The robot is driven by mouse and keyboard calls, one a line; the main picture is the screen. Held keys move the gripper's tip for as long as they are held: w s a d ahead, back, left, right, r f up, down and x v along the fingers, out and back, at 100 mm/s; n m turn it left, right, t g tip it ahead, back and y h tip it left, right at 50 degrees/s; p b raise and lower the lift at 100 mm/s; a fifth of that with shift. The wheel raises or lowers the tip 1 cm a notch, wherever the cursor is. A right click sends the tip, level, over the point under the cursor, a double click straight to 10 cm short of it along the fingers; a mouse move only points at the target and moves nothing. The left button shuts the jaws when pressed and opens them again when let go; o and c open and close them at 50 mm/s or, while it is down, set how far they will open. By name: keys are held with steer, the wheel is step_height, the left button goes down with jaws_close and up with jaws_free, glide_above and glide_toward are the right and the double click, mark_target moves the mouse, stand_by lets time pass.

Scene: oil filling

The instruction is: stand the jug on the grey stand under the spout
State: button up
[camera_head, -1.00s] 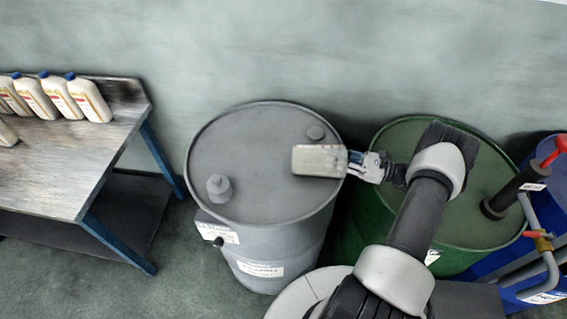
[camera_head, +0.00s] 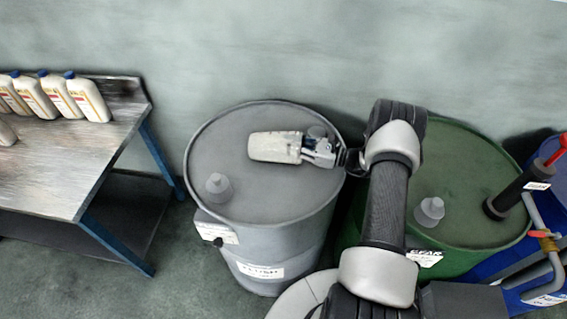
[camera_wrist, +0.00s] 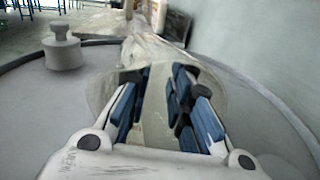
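A pale, off-white jug (camera_head: 272,147) is held above the top of the grey drum, at the left end of my gripper (camera_head: 304,149). In the wrist view the jug (camera_wrist: 155,48) stretches away between the blue-padded fingers of my gripper (camera_wrist: 158,85), which are closed around it. A black spout-like tap (camera_head: 219,242) is on the front of the grey drum. A pipe with a brass valve and red handle (camera_head: 541,235) is at the right edge. I cannot make out a grey stand under either one.
The grey drum (camera_head: 225,150) has a raised grey cap (camera_head: 218,186) on top. A green drum (camera_head: 455,170) carries a cap (camera_head: 429,211) and black pump (camera_head: 515,190). A workbench (camera_head: 70,170) at left holds several blue-capped jugs (camera_head: 90,100). Floor between bench and drum is clear.

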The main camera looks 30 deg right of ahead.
steer(key=shift+w+a, duration=0.5)
steer(key=shift+a, duration=0.05)
steer(key=shift+c, duration=0.4)
jaws_close()
